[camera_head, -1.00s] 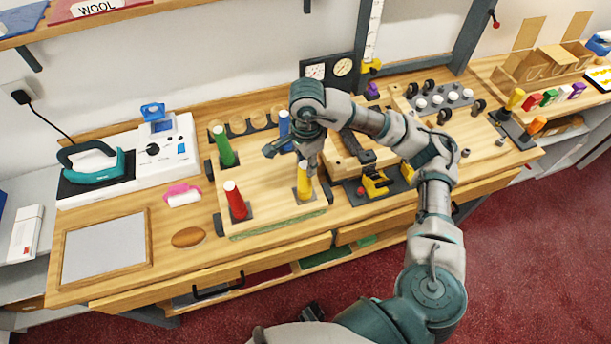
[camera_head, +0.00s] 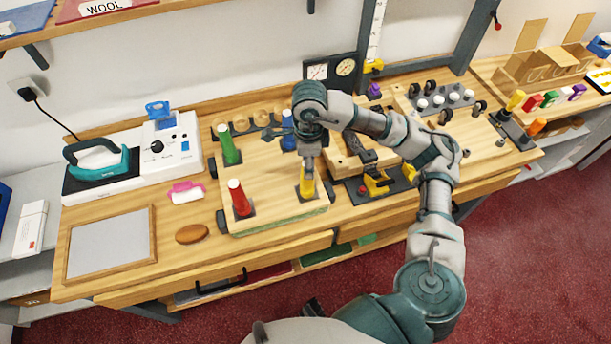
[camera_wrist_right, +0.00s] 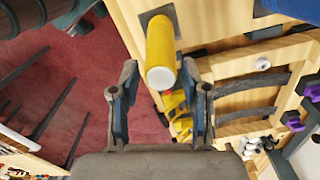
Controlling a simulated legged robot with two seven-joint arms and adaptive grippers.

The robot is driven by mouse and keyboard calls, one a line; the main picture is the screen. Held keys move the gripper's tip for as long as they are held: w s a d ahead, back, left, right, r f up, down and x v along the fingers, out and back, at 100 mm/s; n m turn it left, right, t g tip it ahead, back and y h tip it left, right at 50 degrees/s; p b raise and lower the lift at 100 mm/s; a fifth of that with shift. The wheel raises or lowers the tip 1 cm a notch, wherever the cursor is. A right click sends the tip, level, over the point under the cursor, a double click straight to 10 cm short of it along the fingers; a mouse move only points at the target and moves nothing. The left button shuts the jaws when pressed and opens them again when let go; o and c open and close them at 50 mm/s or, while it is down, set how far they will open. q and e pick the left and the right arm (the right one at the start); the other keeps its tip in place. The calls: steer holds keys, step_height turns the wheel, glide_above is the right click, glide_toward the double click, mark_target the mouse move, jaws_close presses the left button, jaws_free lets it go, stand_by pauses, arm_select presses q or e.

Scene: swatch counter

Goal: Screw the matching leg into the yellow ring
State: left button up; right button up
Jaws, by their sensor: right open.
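A yellow leg with a white tip (camera_head: 307,188) stands upright on a dark square at the front right of a wooden board (camera_head: 270,208). My right gripper (camera_head: 308,168) is above it, pointing down. In the right wrist view the gripper (camera_wrist_right: 160,72) is open, a finger on each side of the leg's white-tipped end (camera_wrist_right: 160,45); I cannot tell whether they touch it. Red (camera_head: 239,198), green (camera_head: 228,145) and blue (camera_head: 288,130) legs stand on the same board. I cannot make out a yellow ring. My left gripper is not in view.
A yellow fixture (camera_head: 376,184) is right of the board. A teal iron (camera_head: 98,160) and a white machine (camera_head: 170,145) stand at left. A pink-and-white item (camera_head: 187,192), brown oval (camera_head: 192,234) and framed panel (camera_head: 110,244) lie on the counter.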

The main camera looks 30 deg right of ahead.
steer(key=shift+f+n+b, duration=0.25)
steer(key=shift+n+b, duration=0.15)
steer(key=shift+n, duration=0.3)
steer(key=shift+d+n+b, duration=0.1)
steer(key=shift+n+b, duration=0.2)
steer(key=shift+n, duration=0.6)
steer(key=n, duration=0.5)
steer(key=shift+w+d+r+b, duration=0.1)
steer(key=shift+b, duration=0.25)
steer(key=n, duration=0.6)
steer(key=shift+r+b, duration=0.1)
steer(key=shift+b, duration=0.2)
steer(key=shift+c, duration=0.3)
